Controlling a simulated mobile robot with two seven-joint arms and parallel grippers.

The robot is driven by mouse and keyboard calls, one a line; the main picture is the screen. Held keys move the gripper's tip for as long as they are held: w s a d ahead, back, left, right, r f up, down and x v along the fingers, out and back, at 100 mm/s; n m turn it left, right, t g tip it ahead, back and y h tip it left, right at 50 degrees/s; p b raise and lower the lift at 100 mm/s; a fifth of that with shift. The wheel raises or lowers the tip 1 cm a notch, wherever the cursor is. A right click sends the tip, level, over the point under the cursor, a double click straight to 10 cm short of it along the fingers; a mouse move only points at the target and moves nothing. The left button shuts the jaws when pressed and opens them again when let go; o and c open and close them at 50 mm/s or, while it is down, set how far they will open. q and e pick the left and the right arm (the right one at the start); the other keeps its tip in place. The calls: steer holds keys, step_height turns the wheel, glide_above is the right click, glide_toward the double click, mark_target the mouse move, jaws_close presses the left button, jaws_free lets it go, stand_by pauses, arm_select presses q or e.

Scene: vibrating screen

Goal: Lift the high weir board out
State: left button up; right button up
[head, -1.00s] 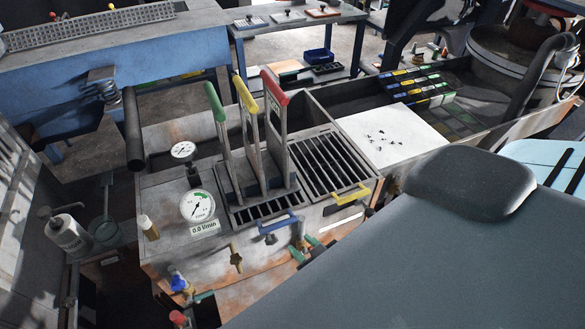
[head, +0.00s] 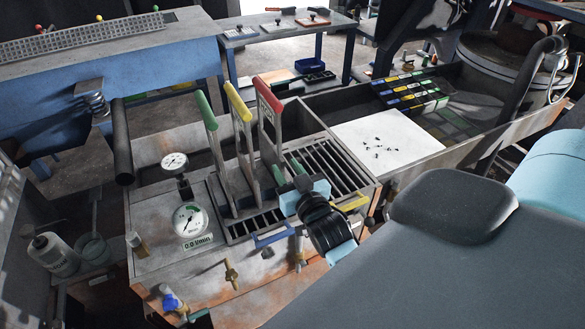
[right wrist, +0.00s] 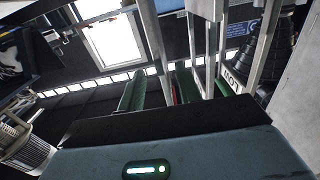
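Three upright weir boards with loop handles stand side by side in the steel box: one with a green grip (head: 206,110), one yellow (head: 238,103), one red (head: 268,95). The red one reaches highest in the head view and bears a label I cannot read. My right gripper (head: 287,170) is close to the red-gripped board, on its right and below its grip, over the slotted grate. My left gripper is out of view.
The box carries two dials (head: 190,220), a blue handle (head: 273,235) and a yellow handle (head: 350,203) at its front. A white sheet (head: 388,143) with dark bits lies right of it. My grey body fills the lower right. A black pipe (head: 122,140) stands at left.

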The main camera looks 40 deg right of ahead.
mark_target(280, 141)
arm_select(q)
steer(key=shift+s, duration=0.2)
arm_select(e)
steer(key=shift+x, duration=2.65)
jaws_close()
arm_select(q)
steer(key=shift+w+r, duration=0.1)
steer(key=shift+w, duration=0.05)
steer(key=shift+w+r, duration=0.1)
arm_select(e)
steer(key=shift+r, duration=0.2)
steer(key=shift+r+p, duration=0.6)
steer(key=shift+r, duration=0.1)
steer(key=shift+r+p, duration=1.55)
steer(key=shift+r, duration=0.75)
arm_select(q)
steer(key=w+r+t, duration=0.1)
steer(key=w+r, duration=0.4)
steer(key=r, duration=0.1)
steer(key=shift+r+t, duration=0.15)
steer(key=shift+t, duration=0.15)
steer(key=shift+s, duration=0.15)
arm_select(e)
steer(key=shift+f, duration=0.1)
